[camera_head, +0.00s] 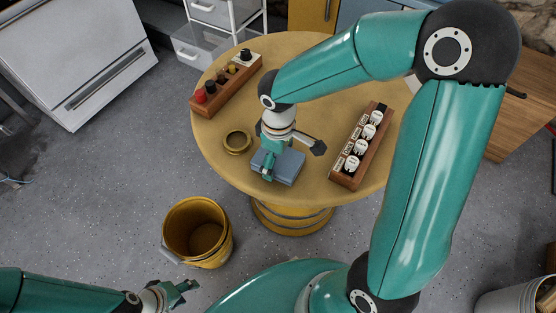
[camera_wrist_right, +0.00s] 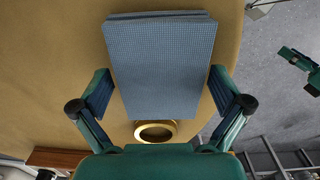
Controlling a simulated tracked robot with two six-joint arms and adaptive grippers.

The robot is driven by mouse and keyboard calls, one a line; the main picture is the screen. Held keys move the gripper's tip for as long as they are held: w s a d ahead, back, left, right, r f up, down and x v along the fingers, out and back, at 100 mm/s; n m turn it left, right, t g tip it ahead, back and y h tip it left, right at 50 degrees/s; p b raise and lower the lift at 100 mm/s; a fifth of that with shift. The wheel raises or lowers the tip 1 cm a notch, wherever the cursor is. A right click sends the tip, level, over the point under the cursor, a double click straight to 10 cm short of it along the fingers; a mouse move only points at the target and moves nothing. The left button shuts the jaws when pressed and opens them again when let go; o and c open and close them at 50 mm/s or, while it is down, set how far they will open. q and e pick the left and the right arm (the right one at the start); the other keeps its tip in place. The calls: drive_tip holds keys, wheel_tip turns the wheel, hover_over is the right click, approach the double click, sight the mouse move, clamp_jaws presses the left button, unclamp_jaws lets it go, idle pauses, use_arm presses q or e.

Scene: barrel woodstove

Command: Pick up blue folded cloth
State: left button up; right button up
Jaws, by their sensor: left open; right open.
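The blue folded cloth (camera_head: 287,165) lies on the round yellow table near its front edge. In the right wrist view the cloth (camera_wrist_right: 160,60) is a flat, stacked rectangle with a fine check pattern. My right gripper (camera_head: 270,168) is over the cloth and points down at it. In the right wrist view its open fingers (camera_wrist_right: 162,92) stand on both sides of the cloth's near part. I cannot tell whether they touch it. My left gripper (camera_head: 180,290) is open and empty, low over the floor at the lower left, away from the table.
The round table (camera_head: 222,168) also bears a brass ring-shaped dish (camera_head: 237,141) left of the cloth. A wooden rack with knobbed items (camera_head: 228,86) is at the back left, and a wooden rack of white-labelled jars (camera_head: 360,147) at right. A yellow bucket (camera_head: 197,231) stands on the floor.

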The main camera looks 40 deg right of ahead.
drive_tip(key=c, duration=0.9)
drive_tip(key=shift+r, duration=0.1)
